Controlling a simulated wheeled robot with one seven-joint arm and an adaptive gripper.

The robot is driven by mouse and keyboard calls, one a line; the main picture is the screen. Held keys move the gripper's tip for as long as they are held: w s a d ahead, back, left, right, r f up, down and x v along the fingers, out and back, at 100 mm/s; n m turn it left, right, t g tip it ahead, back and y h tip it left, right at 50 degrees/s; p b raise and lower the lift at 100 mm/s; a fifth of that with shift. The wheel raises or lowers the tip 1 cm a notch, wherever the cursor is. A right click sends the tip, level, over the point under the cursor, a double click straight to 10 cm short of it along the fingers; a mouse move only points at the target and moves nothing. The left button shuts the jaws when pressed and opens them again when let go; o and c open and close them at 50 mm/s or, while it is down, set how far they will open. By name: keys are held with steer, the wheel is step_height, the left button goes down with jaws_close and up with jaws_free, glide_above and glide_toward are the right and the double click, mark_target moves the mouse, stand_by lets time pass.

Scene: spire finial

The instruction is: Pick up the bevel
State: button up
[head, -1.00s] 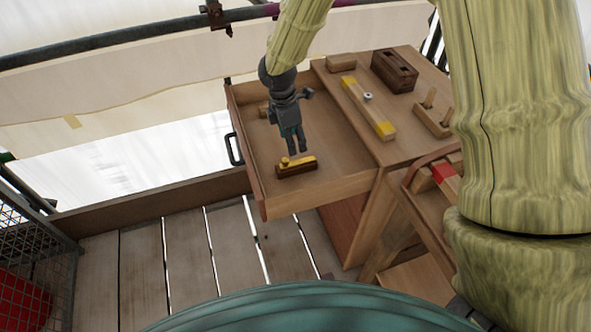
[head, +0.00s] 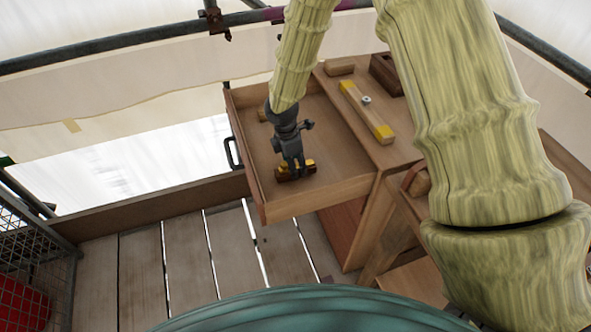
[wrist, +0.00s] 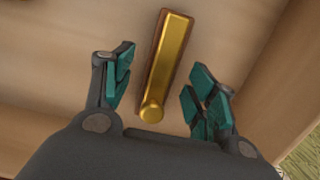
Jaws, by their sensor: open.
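The bevel, a dark wood piece with a brass top and a round brass knob at one end, lies in the open drawer. In the head view the bevel (head: 284,174) is partly covered by my gripper (head: 294,172). In the wrist view the bevel (wrist: 165,60) lies lengthwise between the open fingers of my gripper (wrist: 160,90), its knob end nearest the palm. The fingers stand apart on both sides of it, and I see no contact. The drawer (head: 330,202) sticks out from the workbench.
Drawer walls stand close around.

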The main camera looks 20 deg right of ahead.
steer(key=shift+d+f, duration=0.15)
steer(key=shift+f, duration=0.75)
steer(key=c, duration=1.1)
steer(key=shift+c, duration=0.3)
steer(key=shift+r, duration=0.2)
